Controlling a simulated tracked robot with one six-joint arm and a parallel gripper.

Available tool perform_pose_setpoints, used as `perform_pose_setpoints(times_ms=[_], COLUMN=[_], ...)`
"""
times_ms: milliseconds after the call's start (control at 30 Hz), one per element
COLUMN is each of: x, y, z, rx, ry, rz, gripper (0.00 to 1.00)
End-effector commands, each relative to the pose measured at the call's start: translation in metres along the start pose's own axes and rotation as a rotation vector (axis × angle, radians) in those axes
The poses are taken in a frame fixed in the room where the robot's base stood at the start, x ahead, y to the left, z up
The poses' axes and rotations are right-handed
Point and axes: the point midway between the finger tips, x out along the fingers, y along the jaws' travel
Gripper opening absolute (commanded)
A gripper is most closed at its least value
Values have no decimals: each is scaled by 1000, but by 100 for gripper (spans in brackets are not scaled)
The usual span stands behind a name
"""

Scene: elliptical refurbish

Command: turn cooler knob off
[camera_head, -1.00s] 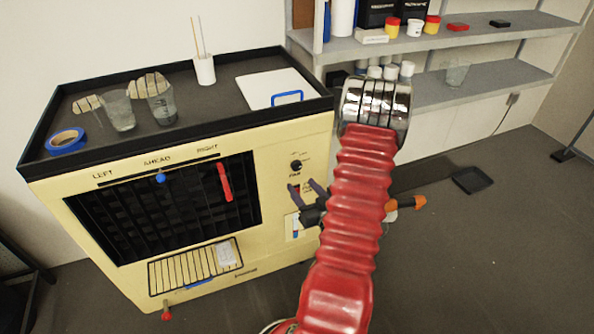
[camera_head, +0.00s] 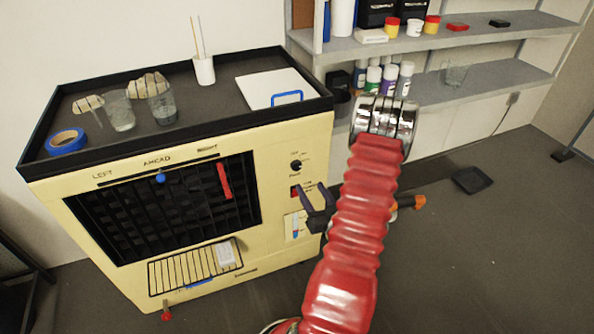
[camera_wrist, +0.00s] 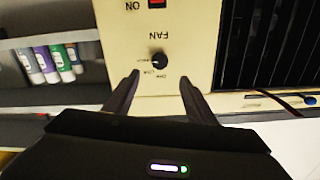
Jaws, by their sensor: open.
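The cream cooler (camera_head: 200,240) stands against the wall with a dark louvred grille on its front. A black round knob (camera_head: 296,166) sits on its right front panel, above a red switch (camera_head: 295,191). In the wrist view the knob (camera_wrist: 159,60) appears upside down below the word FAN, with the red switch (camera_wrist: 156,3) at the top edge. My gripper (camera_head: 318,200) is open and empty, in front of the panel in the head view, lower than the knob. In the wrist view its fingers (camera_wrist: 160,80) are spread to either side of the knob, apart from it.
The cooler's top tray holds glass cups (camera_head: 118,110), blue tape (camera_head: 66,141), a white cup with sticks (camera_head: 204,70) and a white board (camera_head: 275,86). Shelves (camera_head: 450,90) with bottles and jars stand at the right. Open floor lies at the right.

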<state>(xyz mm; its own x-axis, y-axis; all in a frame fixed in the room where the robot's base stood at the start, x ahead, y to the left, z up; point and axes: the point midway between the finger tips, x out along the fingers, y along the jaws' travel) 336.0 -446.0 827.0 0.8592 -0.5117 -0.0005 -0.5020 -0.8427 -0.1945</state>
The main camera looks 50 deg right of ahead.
Motion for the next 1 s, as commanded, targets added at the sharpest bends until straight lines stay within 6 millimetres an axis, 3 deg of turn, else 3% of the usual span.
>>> perform_pose_setpoints(times_ms=[600,800,1000], x=[95,114,118], y=[-2,-1,-1], z=[0,0,0], rx=[0,0,2], ry=[1,1,0], rz=[-3,-2,-1], gripper=[51,51,51])
